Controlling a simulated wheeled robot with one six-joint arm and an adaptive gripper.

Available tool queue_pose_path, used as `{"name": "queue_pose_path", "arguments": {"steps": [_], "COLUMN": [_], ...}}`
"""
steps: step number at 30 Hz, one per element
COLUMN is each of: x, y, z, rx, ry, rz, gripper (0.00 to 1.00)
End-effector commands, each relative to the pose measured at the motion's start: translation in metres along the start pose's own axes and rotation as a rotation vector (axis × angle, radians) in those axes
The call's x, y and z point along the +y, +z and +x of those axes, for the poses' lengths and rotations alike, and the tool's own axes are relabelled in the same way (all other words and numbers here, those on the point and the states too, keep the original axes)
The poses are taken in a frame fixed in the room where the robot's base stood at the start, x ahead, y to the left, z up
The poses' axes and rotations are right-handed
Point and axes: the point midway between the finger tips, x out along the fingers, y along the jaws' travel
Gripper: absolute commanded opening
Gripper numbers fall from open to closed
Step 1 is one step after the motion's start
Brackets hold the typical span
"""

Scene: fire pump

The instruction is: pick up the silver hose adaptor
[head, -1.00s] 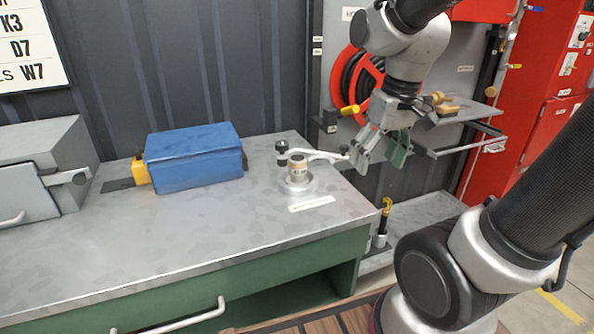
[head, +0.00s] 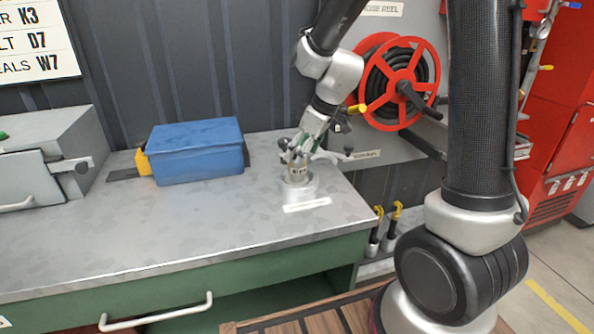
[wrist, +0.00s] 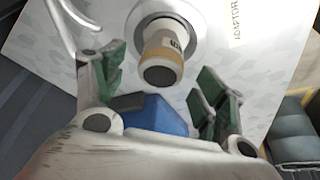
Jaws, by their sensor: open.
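The silver hose adaptor (head: 299,178) stands upright in a round silver holder (head: 300,192) near the right end of the grey bench. It is a short cylinder with a tan band. No contact is visible.
A blue box (head: 196,153) sits left on the bench (head: 110,235). A red hose reel (head: 372,60) hangs behind. The bench front is clear.

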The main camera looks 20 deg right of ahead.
Motion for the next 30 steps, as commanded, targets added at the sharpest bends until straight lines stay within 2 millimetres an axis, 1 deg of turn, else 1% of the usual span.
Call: {"name": "queue_pose_path", "arguments": {"steps": [3,6,9,16,17,21,26,27,30], "x": [-0.002,-0.002,-0.002,-0.002,-0.002,-0.002,-0.002,-0.002,-0.002], "y": [0.002,0.002,0.002,0.002,0.002,0.002,0.002,0.001,0.001], "z": [0.020,0.035,0.044,0.046,0.046,0.046,0.046,0.045,0.045], "rx": [-0.004,-0.003,-0.002,-0.001,-0.001,-0.001,-0.001,0.000,0.000], "ry": [-0.002,-0.002,-0.001,0.001,0.000,0.000,0.000,0.001,0.001], "rz": [0.001,0.002,0.002,0.002,0.002,0.002,0.002,0.002,0.002], "gripper": [0.72,0.72,0.72,0.72,0.71,0.45,0.16,0.14,0.14]}}
